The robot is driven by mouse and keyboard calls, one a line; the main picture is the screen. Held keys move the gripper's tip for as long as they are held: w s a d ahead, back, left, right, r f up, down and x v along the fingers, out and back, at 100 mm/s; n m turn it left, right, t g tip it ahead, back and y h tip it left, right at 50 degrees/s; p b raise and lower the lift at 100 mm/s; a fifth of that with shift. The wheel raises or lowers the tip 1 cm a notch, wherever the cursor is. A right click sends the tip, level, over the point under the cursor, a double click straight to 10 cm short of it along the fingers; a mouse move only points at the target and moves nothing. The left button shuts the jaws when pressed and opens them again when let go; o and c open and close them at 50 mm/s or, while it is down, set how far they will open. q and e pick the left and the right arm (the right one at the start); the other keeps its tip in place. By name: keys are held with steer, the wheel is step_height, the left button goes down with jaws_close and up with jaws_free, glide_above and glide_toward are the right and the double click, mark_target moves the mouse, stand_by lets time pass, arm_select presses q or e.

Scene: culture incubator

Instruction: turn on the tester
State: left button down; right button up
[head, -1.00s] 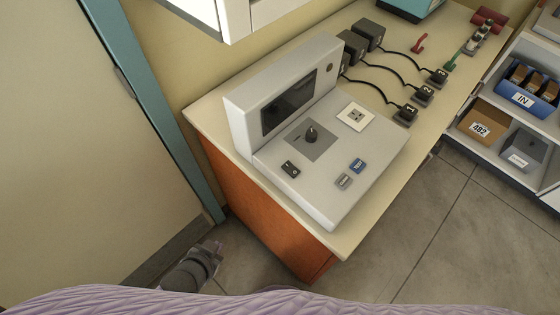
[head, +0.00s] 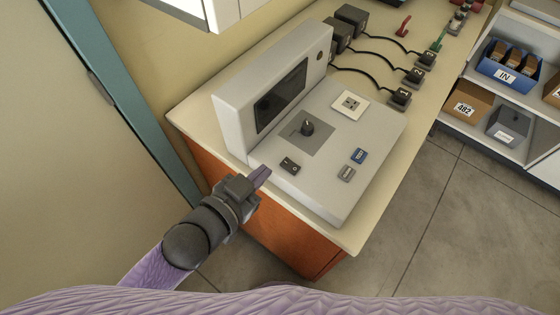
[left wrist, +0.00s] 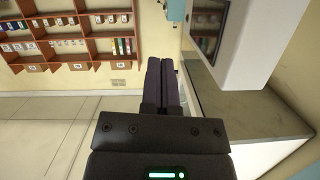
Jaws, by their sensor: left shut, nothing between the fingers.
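The tester (head: 330,165) is a pale grey console on the bench, with an upright dark screen (head: 282,97). On its sloping face are a black rocker switch (head: 289,166) at the near left, a dark knob (head: 307,128), a socket plate (head: 350,103), a blue button (head: 359,156) and a grey button (head: 346,174). The screen looks dark. My left gripper (head: 262,176) is shut and empty, its fingertips just left of the rocker switch near the console's front left edge; contact cannot be told. Its closed fingers (left wrist: 161,82) also show in the left wrist view. My right gripper is not in view.
Several black adapters with cables and numbered plugs (head: 400,97) lie behind the tester. The bench (head: 183,117) has an orange side panel. Shelves at right hold a blue IN bin (head: 508,72) and boxes. A teal door frame (head: 130,95) stands at left.

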arm_select(q)
steer(key=b, duration=0.2)
glide_above(279, 170)
steer(key=shift+s+d+f, duration=0.1)
steer(key=shift+d+f, duration=0.1)
steer(key=shift+f, duration=0.4)
steer(key=shift+d+f, duration=0.2)
steer(key=shift+f, duration=0.4)
steer(key=f, duration=0.1)
steer(key=f+b, duration=0.1)
steer(key=shift+a+f, duration=0.25)
steer(key=shift+f, duration=0.45)
steer(key=shift+a+f+n+h, duration=0.15)
steer(key=shift+f+n+h, duration=0.15)
steer(key=shift+f, duration=0.05)
steer(key=r+p, duration=0.4)
steer(key=shift+w+a+r, duration=0.1)
steer(key=shift+w+r, duration=0.1)
steer(key=shift+w, duration=0.05)
steer(key=p+v, duration=0.2)
steer(key=v, duration=0.8)
steer(key=shift+a, duration=0.2)
